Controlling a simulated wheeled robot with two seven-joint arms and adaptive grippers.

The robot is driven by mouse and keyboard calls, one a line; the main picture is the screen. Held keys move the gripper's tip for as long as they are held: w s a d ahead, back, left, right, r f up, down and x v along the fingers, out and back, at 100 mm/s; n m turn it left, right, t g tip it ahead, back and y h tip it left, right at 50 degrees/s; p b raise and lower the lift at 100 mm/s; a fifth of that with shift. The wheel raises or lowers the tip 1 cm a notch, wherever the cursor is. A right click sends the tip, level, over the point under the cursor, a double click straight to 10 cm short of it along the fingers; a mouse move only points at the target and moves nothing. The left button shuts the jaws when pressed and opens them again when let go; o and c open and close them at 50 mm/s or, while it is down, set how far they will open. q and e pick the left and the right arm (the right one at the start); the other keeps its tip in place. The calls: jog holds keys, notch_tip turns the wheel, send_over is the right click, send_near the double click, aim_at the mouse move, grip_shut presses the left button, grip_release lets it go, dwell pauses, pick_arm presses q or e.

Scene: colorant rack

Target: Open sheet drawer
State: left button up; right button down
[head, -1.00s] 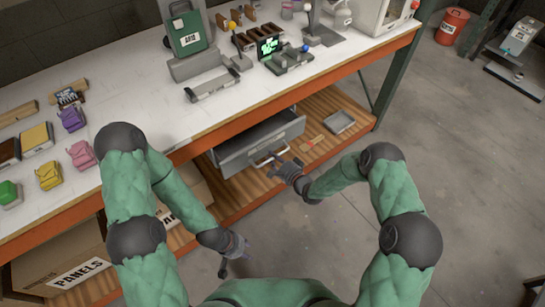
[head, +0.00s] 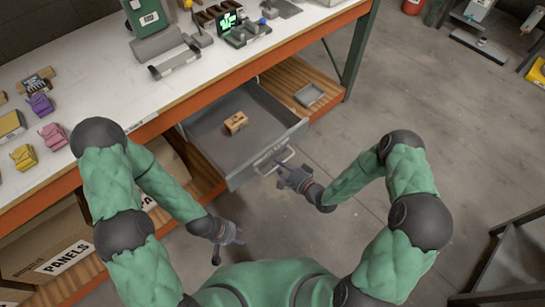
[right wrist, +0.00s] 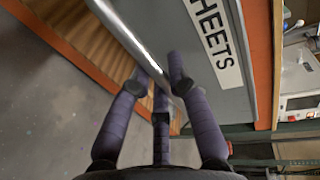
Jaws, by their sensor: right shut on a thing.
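The grey sheet drawer (head: 215,133) stands pulled well out from under the workbench in the head view. A small tan block (head: 236,122) lies inside it. My right gripper (head: 284,168) is at the drawer's front and shut on the drawer handle (head: 270,167). In the right wrist view, the fingers of my right gripper (right wrist: 160,84) close around the shiny handle bar (right wrist: 128,40), beside the label reading SHEETS (right wrist: 212,42). My left gripper (head: 231,243) hangs empty in front of the bench, away from the drawer; its finger opening is too small to tell.
The white workbench top (head: 110,90) holds several coloured bags and devices. A small grey tray (head: 309,95) lies on the wooden lower shelf right of the drawer. A cardboard box marked PANELS (head: 50,245) sits low at the left. The floor right of the drawer is clear.

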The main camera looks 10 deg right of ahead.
jog(key=shift+v, duration=0.85)
jog(key=shift+s+f, duration=0.1)
jog(key=shift+f, duration=0.1)
jog(key=c, duration=1.2)
grip_release()
jog(key=shift+o, duration=0.2)
jog(key=v, duration=1.2)
